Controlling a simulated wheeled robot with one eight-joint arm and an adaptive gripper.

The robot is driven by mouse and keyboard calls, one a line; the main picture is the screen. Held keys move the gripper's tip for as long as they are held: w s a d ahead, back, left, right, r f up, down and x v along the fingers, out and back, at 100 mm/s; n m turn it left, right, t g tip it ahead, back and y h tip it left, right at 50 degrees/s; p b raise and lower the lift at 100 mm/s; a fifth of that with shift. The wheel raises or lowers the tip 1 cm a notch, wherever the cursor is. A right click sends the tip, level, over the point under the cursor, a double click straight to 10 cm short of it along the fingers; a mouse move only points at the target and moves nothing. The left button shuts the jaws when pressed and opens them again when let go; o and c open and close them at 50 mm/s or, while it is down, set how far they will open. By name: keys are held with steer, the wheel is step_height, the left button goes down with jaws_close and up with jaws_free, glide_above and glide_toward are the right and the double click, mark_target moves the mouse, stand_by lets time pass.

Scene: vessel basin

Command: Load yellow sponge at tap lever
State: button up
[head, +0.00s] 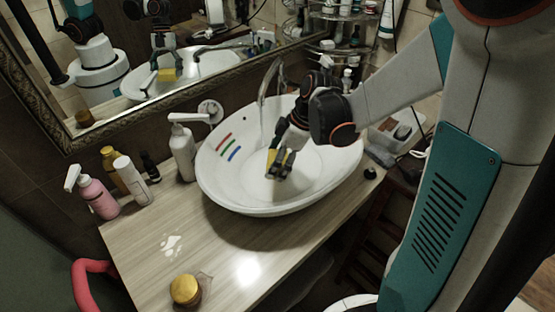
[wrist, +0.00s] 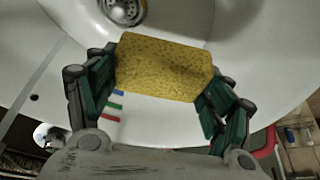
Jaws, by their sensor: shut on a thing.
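My gripper (wrist: 160,85) is shut on the yellow sponge (wrist: 165,68), which spans between its two fingers in the wrist view. In the head view my gripper (head: 281,165) is inside the white vessel basin (head: 215,185), above the bowl floor, with the sponge's yellow edge (head: 271,157) showing at its left side. The curved metal tap (head: 264,85) stands at the back of the basin, with a stream of water below its spout. The tap lever cannot be made out clearly.
A white pump bottle (head: 182,150) stands left of the basin. A yellow-lidded jar (head: 185,289) is near the front edge. A mirror (head: 140,80) rises behind.

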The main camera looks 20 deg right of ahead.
mark_target(270, 152)
steer(key=shift+w+a+f+b, duration=0.1)
steer(key=shift+w+f+b, duration=0.3)
steer(key=shift+w, duration=1.9)
steer(key=shift+w+a+f+b, duration=0.1)
steer(key=shift+w+f+b, duration=0.35)
steer(key=shift+w, duration=1.9)
steer(key=shift+w+f+b, duration=0.2)
steer(key=shift+w+f, duration=0.35)
steer(key=shift+w, duration=1.75)
steer(key=shift+s+d, duration=0.1)
steer(key=shift+s, duration=3.9)
steer(key=shift+r, duration=0.1)
steer(key=shift+s+d+r+p, duration=0.1)
steer(key=shift+s+r+p, duration=0.35)
steer(key=shift+s+r, duration=0.3)
steer(key=shift+s+a+r+p, duration=0.1)
steer(key=shift+s+r+p, duration=0.4)
steer(key=shift+s, duration=0.4)
steer(key=shift+s+d+r+p, duration=0.1)
steer(key=shift+s+r+p, duration=0.3)
steer(key=shift+s+r, duration=0.35)
steer(key=shift+s+f, duration=0.1)
